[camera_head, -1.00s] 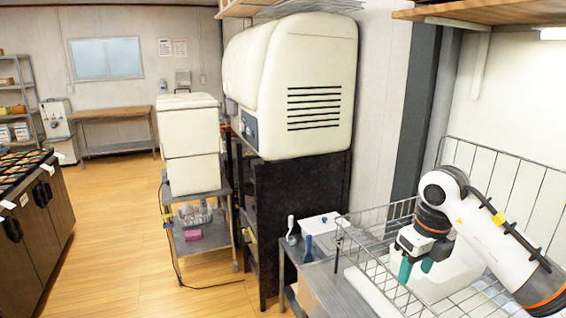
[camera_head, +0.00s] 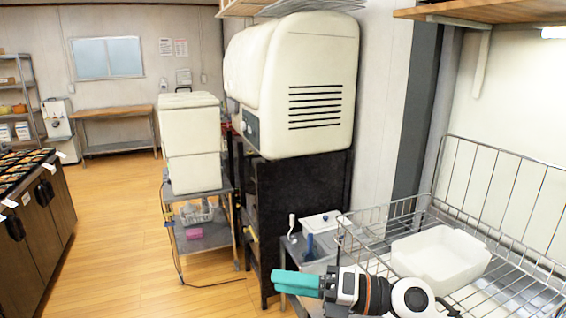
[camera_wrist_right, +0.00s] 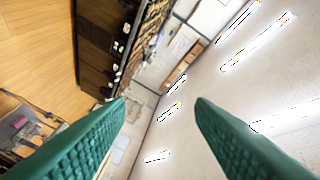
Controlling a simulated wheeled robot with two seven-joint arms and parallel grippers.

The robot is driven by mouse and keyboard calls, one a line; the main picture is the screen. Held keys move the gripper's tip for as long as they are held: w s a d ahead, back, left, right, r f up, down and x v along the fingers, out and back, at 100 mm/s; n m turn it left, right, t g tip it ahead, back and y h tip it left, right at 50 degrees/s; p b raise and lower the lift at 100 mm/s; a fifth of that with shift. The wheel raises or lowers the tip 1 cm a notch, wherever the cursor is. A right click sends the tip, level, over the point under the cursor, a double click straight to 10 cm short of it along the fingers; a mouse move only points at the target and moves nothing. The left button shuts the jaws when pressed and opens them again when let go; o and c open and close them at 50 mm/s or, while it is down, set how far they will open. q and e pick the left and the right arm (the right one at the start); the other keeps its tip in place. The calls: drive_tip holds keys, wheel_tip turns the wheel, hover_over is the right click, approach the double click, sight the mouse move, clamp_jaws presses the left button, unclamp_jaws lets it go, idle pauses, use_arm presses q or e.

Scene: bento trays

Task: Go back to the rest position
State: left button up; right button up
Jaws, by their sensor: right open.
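My right gripper (camera_head: 275,281) has teal fingers and points to the left at the bottom of the head view, in front of the wire rack. In the right wrist view its two green fingers (camera_wrist_right: 160,105) stand apart with nothing between them. A white bin (camera_head: 440,262) sits in the wire rack (camera_head: 408,212), apart from the gripper. My left gripper is not in view.
A small table with a white box (camera_head: 322,222) and a blue-handled tool (camera_head: 310,246) stands behind the right gripper. A large cream machine (camera_head: 320,95) rests on a black stand (camera_head: 300,195). A counter with trays (camera_head: 42,205) is at far left. The wooden floor between is clear.

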drive_tip(key=w+d+m+t+h, duration=0.2)
drive_tip(key=d+m+t+h, duration=0.8)
drive_tip(key=m+t, duration=1.1)
drive_tip(key=s+d+f+m+g+h, duration=0.2)
drive_tip(key=d+f+m+g+h, duration=0.3)
drive_tip(key=f+m, duration=0.25)
drive_tip(key=s+d+f+m+g+h, duration=0.3)
drive_tip(key=d+f+m+g+h, duration=0.15)
drive_tip(key=f+m, duration=0.3)
drive_tip(key=s+f+m+g+y, duration=0.1)
drive_tip(key=s+f+g, duration=0.5)
drive_tip(key=s+f, duration=0.3)
drive_tip(key=s+f+m+g+y, duration=0.1)
drive_tip(key=s+f+g, duration=0.55)
drive_tip(key=s, duration=0.55)
wheel_tip(320, 180, down, 27)
drive_tip(key=s+b, duration=0.1)
drive_tip(key=s, duration=0.1)
drive_tip(key=s+d+f+g+b, duration=0.1)
drive_tip(key=s+d+f, duration=0.1)
drive_tip(key=s+f, duration=1.3)
drive_tip(key=shift+s+d+f+g, duration=0.2)
drive_tip(key=shift+d+f+g, duration=0.15)
drive_tip(key=shift+f, duration=0.3)
drive_tip(key=shift+h, duration=0.25)
